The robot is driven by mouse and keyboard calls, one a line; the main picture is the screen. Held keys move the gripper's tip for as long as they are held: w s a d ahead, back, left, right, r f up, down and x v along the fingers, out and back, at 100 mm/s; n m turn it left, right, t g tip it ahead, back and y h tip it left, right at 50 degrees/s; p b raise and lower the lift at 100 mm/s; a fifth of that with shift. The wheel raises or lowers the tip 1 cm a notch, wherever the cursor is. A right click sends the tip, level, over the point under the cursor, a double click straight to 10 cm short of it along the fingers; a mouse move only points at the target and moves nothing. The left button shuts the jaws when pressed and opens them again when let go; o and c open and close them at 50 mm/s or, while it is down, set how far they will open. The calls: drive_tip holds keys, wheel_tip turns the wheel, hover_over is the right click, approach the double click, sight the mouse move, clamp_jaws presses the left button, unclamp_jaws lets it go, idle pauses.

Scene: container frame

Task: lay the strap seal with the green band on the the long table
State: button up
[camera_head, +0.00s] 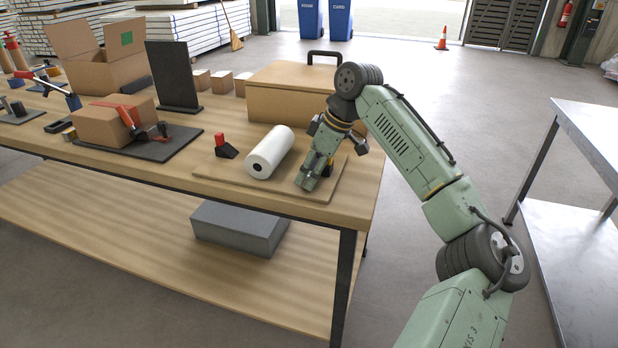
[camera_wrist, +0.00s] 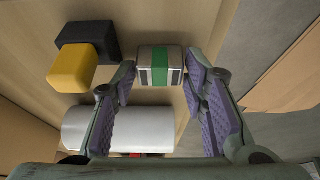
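The strap seal (camera_wrist: 146,66) is a small silver block with a green band across its middle. In the wrist view it sits between my fingertips, with hardly any gap at either side. I cannot tell whether the fingers press on it. In the head view my gripper (camera_head: 312,180) points down at the board at the right end of the long table (camera_head: 215,182), and the seal is hidden there. In the wrist view my gripper (camera_wrist: 160,76) has its purple-padded fingers apart, one on each side of the seal. Whether the seal rests on the board is not clear.
A white roll (camera_head: 268,152) lies just left of my gripper. A yellow and black object (camera_wrist: 72,68) stands close by. A metal table (camera_head: 590,125) stands right.

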drive_tip(key=shift+c, duration=0.5)
drive_tip(key=c, duration=0.8)
drive_tip(key=shift+r, duration=0.1)
